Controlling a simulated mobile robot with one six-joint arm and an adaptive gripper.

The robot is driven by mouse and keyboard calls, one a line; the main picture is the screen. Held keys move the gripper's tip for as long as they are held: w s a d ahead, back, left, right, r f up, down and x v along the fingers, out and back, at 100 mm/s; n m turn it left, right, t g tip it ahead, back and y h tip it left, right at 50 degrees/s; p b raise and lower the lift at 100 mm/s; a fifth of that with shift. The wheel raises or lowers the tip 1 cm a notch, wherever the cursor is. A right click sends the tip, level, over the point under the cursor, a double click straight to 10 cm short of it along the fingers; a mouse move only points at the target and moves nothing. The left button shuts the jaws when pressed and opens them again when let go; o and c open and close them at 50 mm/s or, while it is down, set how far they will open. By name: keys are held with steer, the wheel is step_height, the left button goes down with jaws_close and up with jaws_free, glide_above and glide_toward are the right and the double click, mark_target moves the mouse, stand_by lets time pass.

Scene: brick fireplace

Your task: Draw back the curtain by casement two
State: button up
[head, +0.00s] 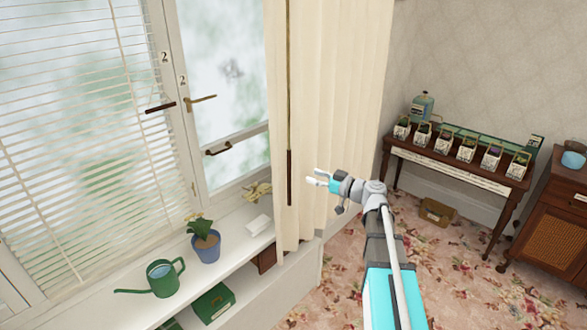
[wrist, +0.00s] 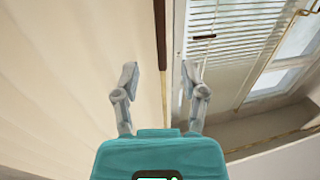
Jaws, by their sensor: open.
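The cream curtain (head: 335,90) hangs in folds at the right side of the casement marked 2 (head: 228,80) and covers its right part. A thin draw rod with a dark brown handle (head: 289,178) hangs in front of the curtain. My gripper (head: 312,178) is open and empty, just right of the handle in the head view, with a small gap in the picture. In the wrist view the rod (wrist: 161,40) lines up between the two open fingers (wrist: 159,78). The curtain (wrist: 60,70) fills the left there. Exact depth to the rod is unclear.
A flowerpot (head: 206,246), a green watering can (head: 164,278) and a white item (head: 258,225) stand on the sill. White blinds (head: 80,130) cover the left casement. A side table (head: 455,165) with small plant boxes stands at the right wall.

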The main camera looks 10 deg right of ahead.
mark_target(289, 168)
steer(key=x, duration=1)
steer(key=shift+c, duration=0.2)
jaws_close()
steer(key=shift+w+d, duration=0.2)
steer(key=shift+d, duration=0.15)
steer(key=w+d, duration=0.7)
steer(key=d, duration=0.2)
steer(key=w+d, duration=0.7)
steer(key=d, duration=0.3)
steer(key=w+d, duration=0.7)
steer(key=d, duration=0.2)
steer(key=shift+d+r, duration=0.15)
steer(key=shift+d, duration=0.05)
